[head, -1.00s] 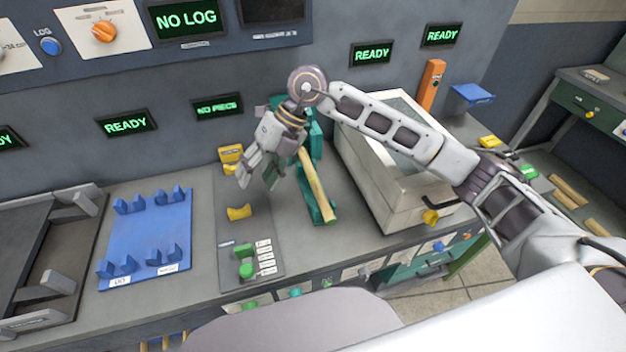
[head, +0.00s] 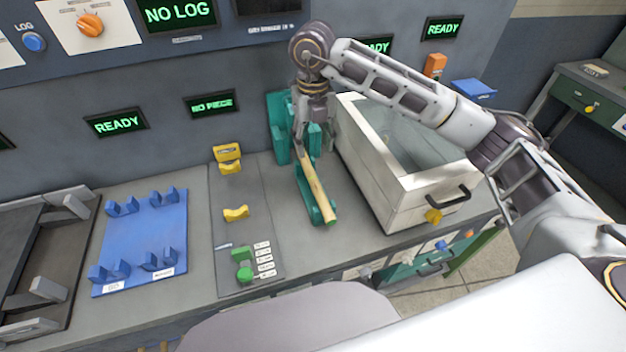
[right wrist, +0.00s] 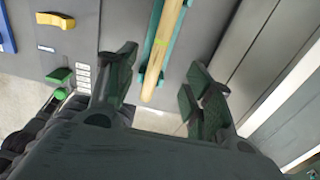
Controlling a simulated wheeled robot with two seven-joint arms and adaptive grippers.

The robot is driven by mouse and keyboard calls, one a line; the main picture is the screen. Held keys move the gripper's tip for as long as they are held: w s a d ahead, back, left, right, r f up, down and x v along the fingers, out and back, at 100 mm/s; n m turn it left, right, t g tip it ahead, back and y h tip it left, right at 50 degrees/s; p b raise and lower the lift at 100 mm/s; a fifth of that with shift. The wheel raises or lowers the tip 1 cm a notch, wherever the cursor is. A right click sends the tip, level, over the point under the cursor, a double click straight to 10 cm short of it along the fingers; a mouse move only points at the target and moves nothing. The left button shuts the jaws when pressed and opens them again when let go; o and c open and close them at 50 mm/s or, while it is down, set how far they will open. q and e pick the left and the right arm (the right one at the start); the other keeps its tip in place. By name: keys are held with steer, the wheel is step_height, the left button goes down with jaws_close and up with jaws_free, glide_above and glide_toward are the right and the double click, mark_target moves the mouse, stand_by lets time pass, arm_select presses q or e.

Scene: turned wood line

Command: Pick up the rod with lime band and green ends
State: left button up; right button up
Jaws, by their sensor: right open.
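The pale wooden rod (head: 318,190) lies lengthwise in a narrow teal holder (head: 304,188) on the bench, its near end green. In the right wrist view the rod (right wrist: 167,40) shows a lime band, and its far end is cut off by the picture edge. My right gripper (head: 309,150) points down over the rod's far end in the head view and hides that end. In the right wrist view its open fingers (right wrist: 162,60) stand on either side of the rod, apart from it and empty. My left gripper is not in view.
A white open-topped box (head: 405,190) stands close on the right. A grey panel with yellow rests (head: 236,213) and green blocks (head: 244,272) is on the left, then a blue plate with cradles (head: 140,240). A teal upright (head: 279,125) stands behind, near the wall.

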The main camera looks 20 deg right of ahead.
glide_above(313, 179)
step_height(313, 179, down, 8)
steer(key=shift+w+r+p, duration=0.1)
steer(key=shift+p, duration=0.3)
steer(key=shift+f, duration=0.4)
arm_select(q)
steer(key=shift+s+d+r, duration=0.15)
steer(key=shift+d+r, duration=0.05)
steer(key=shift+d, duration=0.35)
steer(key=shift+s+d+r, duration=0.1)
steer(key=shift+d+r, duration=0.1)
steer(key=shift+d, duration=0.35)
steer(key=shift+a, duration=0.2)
